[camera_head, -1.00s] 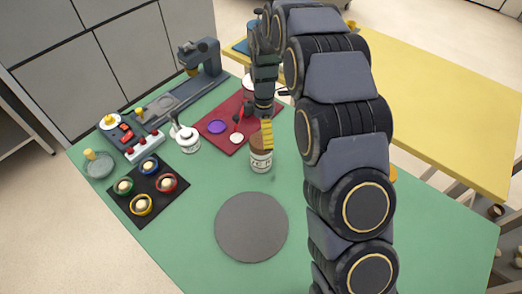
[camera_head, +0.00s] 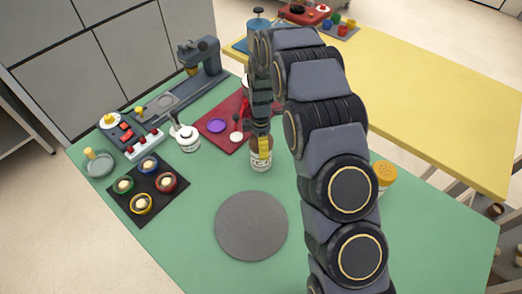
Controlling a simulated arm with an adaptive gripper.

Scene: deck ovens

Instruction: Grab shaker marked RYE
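A small jar-like shaker (camera_head: 261,164) with a pale label stands upright on the green table; the label is too small to read. My gripper (camera_head: 264,148) points down at this shaker, with a yellow finger pad overlapping its upper part. I cannot tell whether the fingers touch it, or whether they are open or shut. A second shaker (camera_head: 385,172) with an orange perforated lid stands at the right, partly behind my arm; no marking on it can be read.
A grey round mat (camera_head: 252,226) lies in front. A black mat (camera_head: 133,205) with several coloured cups, a white lidded pot (camera_head: 187,141) and a maroon mat (camera_head: 214,138) lie left and behind. A yellow table (camera_head: 440,100) stands at the right. The front right green surface is clear.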

